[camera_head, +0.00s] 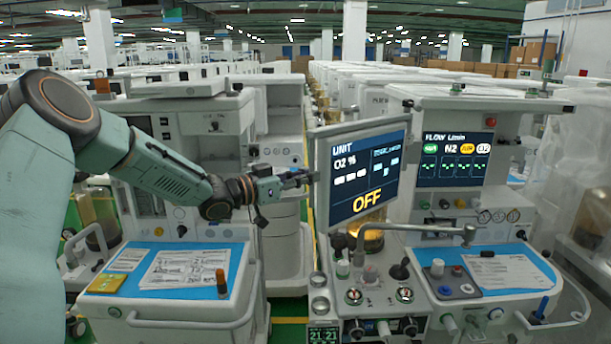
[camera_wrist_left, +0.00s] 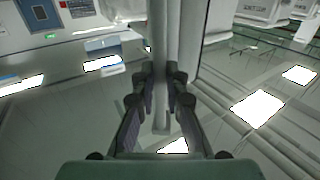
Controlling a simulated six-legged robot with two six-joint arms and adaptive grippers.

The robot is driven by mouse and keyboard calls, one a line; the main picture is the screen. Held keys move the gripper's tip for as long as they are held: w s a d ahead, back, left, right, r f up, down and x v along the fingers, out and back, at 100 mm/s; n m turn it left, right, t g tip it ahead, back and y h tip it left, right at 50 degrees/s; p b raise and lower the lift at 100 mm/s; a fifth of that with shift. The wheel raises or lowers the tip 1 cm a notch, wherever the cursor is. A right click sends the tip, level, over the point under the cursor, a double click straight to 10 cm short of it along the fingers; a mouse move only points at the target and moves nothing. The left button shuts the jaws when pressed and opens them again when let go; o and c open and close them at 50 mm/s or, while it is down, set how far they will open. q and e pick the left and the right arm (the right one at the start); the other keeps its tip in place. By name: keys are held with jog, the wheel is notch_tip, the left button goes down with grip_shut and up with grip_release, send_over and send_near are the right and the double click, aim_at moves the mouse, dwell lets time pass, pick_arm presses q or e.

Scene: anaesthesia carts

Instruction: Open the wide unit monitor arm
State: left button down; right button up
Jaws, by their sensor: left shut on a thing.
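The monitor (camera_head: 362,172) of the wide unit shows "UNIT O2 %" and "OFF" on a dark blue screen in a grey frame. It is angled, with its left edge nearest my left gripper (camera_head: 302,178). My left gripper comes in from the left and is shut on the monitor's left edge. In the left wrist view the gripper's two fingers (camera_wrist_left: 160,95) close on a grey upright edge (camera_wrist_left: 164,50). The monitor's arm is mostly hidden behind the screen. My right gripper is not in view.
The wide unit (camera_head: 450,220) stands behind the monitor, with a flow display (camera_head: 455,160) and a blue-topped shelf (camera_head: 490,272). A metal tube (camera_head: 415,228) runs below the monitor. Another cart with a blue worktop (camera_head: 222,260) stands at left, under my left arm.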

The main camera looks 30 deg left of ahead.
pick_arm(q)
jog(key=shift+w+a+r, duration=0.1)
jog(key=shift+a+r, duration=0.05)
jog(key=shift+a, duration=0.1)
jog(key=shift+d, duration=0.1)
jog(key=c, duration=1.7)
grip_release()
jog(key=shift+c, duration=0.2)
jog(key=shift+o, duration=0.4)
jog(key=shift+w+d, duration=0.15)
